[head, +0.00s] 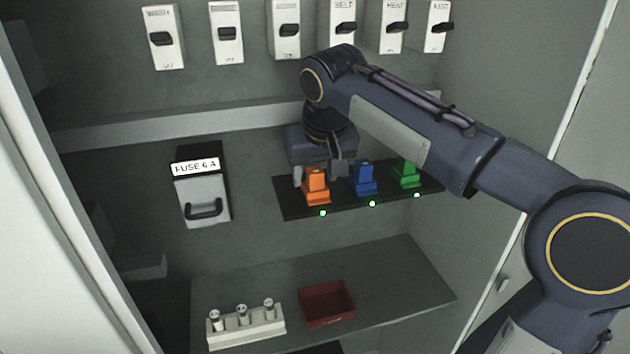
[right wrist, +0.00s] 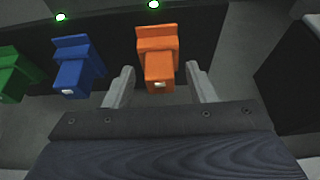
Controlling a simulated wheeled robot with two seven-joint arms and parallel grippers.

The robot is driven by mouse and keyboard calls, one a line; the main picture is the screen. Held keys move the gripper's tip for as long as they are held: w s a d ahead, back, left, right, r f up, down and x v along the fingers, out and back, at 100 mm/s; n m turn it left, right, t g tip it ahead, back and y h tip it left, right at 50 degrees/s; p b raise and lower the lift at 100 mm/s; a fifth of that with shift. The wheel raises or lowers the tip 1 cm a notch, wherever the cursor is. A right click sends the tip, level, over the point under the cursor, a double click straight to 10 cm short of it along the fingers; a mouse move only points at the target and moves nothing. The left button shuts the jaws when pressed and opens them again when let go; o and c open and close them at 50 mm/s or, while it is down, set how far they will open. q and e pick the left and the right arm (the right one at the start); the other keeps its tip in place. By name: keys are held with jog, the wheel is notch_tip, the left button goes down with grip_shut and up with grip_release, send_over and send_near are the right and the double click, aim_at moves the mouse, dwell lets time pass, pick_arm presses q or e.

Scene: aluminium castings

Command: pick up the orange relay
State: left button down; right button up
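The orange relay (head: 316,187) sits upright at the left end of a dark shelf strip (head: 290,211), with a blue relay (head: 365,179) and a green relay (head: 407,173) to its right. My right gripper (head: 318,174) is at the orange relay from above and behind. In the right wrist view the orange relay (right wrist: 158,58) stands between the two open fingers (right wrist: 160,85), with a gap on each side. The blue relay (right wrist: 78,66) is just outside one finger there. My left gripper is not in view.
A box labelled "FUSE 6 A" (head: 203,200) with a handle is on the left. Below, a lower shelf (head: 385,285) carries a white fuse holder (head: 246,328) and a red tray (head: 326,303). Several switches (head: 226,32) line the back wall above. Green lights glow before the relays.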

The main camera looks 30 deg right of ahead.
jog(key=c, duration=1)
jog(key=shift+r, duration=0.15)
jog(key=shift+c, duration=0.2)
